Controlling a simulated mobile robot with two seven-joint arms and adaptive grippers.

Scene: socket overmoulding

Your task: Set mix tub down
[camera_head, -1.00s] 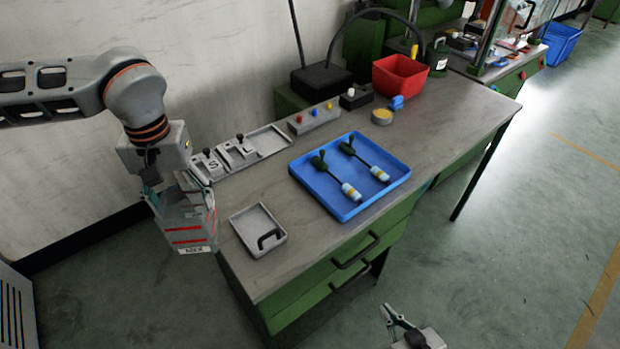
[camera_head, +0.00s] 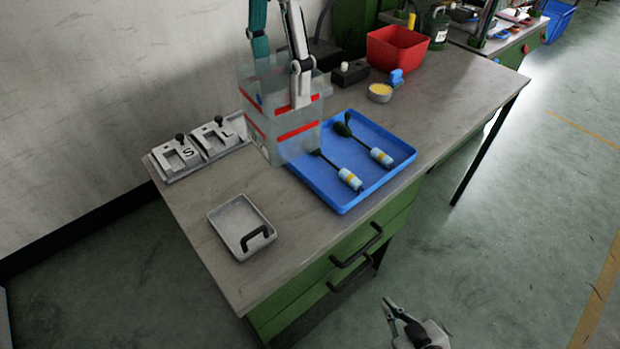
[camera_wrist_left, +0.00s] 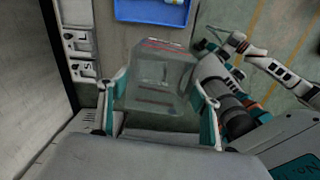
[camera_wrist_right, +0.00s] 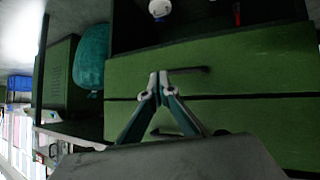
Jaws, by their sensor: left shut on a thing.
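The mix tub (camera_head: 290,135), a clear square tub with red bands, is upright over the bench, just left of the blue tray in the head view. My left gripper (camera_head: 279,85) is shut on its upper walls, one finger on each side. The tub also shows between the fingers in the left wrist view (camera_wrist_left: 160,80). I cannot tell whether its base touches the bench (camera_head: 185,205) or hangs just above it. My right gripper (camera_wrist_right: 158,84) is shut and empty, low in front of the green drawers (camera_wrist_right: 230,75).
The blue tray (camera_head: 345,204) holds two cable parts, close by the tub's right side. A small grey tray (camera_head: 232,222) with a black handle lies in front. Switch blocks marked S and L (camera_head: 195,146) stand left. A red bin (camera_head: 398,48) and yellow-filled dish (camera_head: 380,92) are behind.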

